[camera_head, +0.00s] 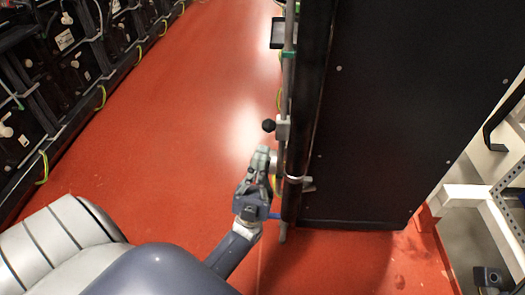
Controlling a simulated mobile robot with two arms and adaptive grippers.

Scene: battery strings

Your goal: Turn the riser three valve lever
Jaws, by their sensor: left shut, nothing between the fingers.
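A thin grey riser pipe (287,75) runs along the left edge of a tall black cabinet. A valve fitting (283,128) sits on the pipe, with a round black knob (268,125) sticking out to the left. I cannot tell whether this is the riser three lever, as no label is readable. My left gripper (265,155) is shut and empty, just below the knob in the picture and close to the pipe. A small gap shows between its fingertips and the knob. A blue piece (276,216) shows beside my wrist, partly hidden.
The black cabinet (390,110) fills the right side, close to my left gripper. Battery racks (75,65) with cables line the left. The red floor (170,120) between them is clear. A white metal frame (465,196) stands at the lower right.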

